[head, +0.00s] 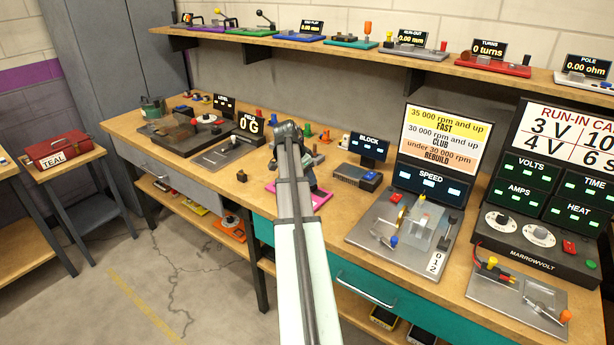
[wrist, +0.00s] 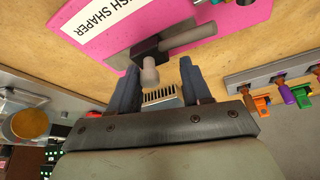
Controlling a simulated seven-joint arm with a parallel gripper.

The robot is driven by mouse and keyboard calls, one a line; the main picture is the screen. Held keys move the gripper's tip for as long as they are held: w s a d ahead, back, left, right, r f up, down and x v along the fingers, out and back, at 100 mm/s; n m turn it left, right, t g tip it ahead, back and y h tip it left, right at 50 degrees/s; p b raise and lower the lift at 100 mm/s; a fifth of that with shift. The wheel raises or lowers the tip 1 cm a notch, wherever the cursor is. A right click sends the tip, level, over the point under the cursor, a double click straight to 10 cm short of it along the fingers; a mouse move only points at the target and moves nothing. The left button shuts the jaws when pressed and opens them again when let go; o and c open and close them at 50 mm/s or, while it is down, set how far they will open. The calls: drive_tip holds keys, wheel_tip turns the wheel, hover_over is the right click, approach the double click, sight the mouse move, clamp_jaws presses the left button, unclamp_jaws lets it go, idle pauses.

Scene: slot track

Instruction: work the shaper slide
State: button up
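The shaper is a pink plate (wrist: 105,15) whose label reads "ISH SHAPER" where it shows, at the top of the wrist view. A dark metal block (wrist: 145,48) with a grey rod (wrist: 190,35) sits on it. A pale round knob (wrist: 150,76) sticks out from the block. My gripper (wrist: 160,68) is open, its two blue-grey fingers apart with the knob between their tips in the picture. I cannot tell whether either finger touches it. In the head view my arm hides most of the shaper; the pink plate's edge (head: 320,199) shows.
A rack of coloured tools (wrist: 285,88) is at the right of the wrist view.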

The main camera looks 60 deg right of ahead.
drive_tip(key=v, duration=1.4)
drive_tip(key=shift+d, duration=0.1)
idle(0.4)
drive_tip(key=w+a+f+n+t+y, duration=0.1)
drive_tip(key=w+a+f+n, duration=0.4)
drive_tip(key=a+f, duration=0.6)
drive_tip(key=w+a+f+n+t+y, duration=0.1)
drive_tip(key=w+a+f+n, duration=0.4)
drive_tip(key=a+f, duration=0.65)
drive_tip(key=s+a+f+n+y, duration=0.1)
drive_tip(key=s+a+f+n, duration=0.4)
drive_tip(key=a, duration=0.6)
drive_tip(key=s+a+f+n+y, duration=0.1)
drive_tip(key=a+f+n, duration=0.2)
drive_tip(key=a+f, duration=0.7)
drive_tip(key=s+a+f+n, duration=0.3)
drive_tip(key=a+f+n, duration=0.1)
drive_tip(key=a, duration=0.9)
drive_tip(key=s+f+g, duration=0.3)
drive_tip(key=s+f, duration=0.6)
drive_tip(key=s, duration=0.5)
drive_tip(key=s+f+g, duration=0.4)
drive_tip(key=s+f, duration=0.6)
drive_tip(key=s, duration=0.5)
drive_tip(key=shift+f, duration=0.25)
